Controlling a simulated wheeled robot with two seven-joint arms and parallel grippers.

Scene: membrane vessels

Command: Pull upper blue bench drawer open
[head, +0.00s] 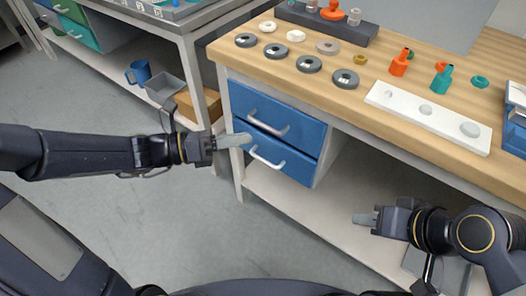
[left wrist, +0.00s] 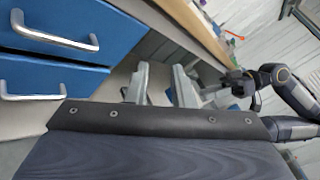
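The upper blue drawer (head: 290,108) sits under the bench's left end and looks closed, with a silver bar handle (head: 267,125). In the left wrist view its handle (left wrist: 60,38) is at the upper left, apart from the fingers. My left gripper (head: 236,141) is in front of the drawers, near the handles. Its two fingers (left wrist: 160,86) stand apart with nothing between them. The lower blue drawer (head: 291,164) has a similar handle (head: 267,159) and looks closed. My right gripper (head: 366,219) is over the lower shelf at the right; its finger gap is not clear.
The wooden benchtop (head: 318,87) holds dark rings, orange and teal vessels, and a white holed strip (head: 427,116). The bench's lower shelf (head: 310,207) extends right of the drawers. Another bench (head: 165,22) stands at the upper left. The floor (head: 120,100) before the drawers is clear.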

